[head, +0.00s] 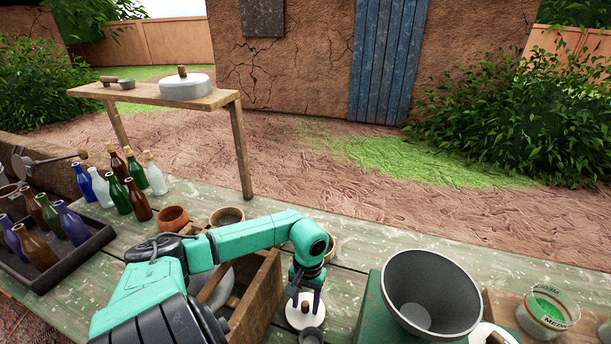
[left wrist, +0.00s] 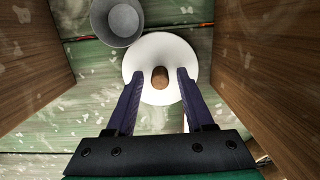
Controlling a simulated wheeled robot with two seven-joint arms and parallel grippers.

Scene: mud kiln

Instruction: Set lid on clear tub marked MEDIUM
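A clear tub marked MEDIUM (head: 561,323) with green contents stands at the right of the head view, its top uncovered. A round white lid (head: 301,320) with a brown knob lies low beneath my left gripper (head: 306,298). In the left wrist view, the white lid (left wrist: 162,48) and its knob (left wrist: 160,77) lie ahead of my left gripper (left wrist: 160,80). Its fingers are apart, one on each side of the knob, with gaps showing. A second white lid (head: 483,331) with a brown knob shows partly at the bottom edge. My right gripper is not in view.
A small grey cup (left wrist: 117,20) stands beside the lid, and wooden walls (left wrist: 253,50) rise on both sides in the left wrist view. A large grey bowl (head: 430,280) on a green block stands between the lid and the tub. Several bottles (head: 137,200) stand at left.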

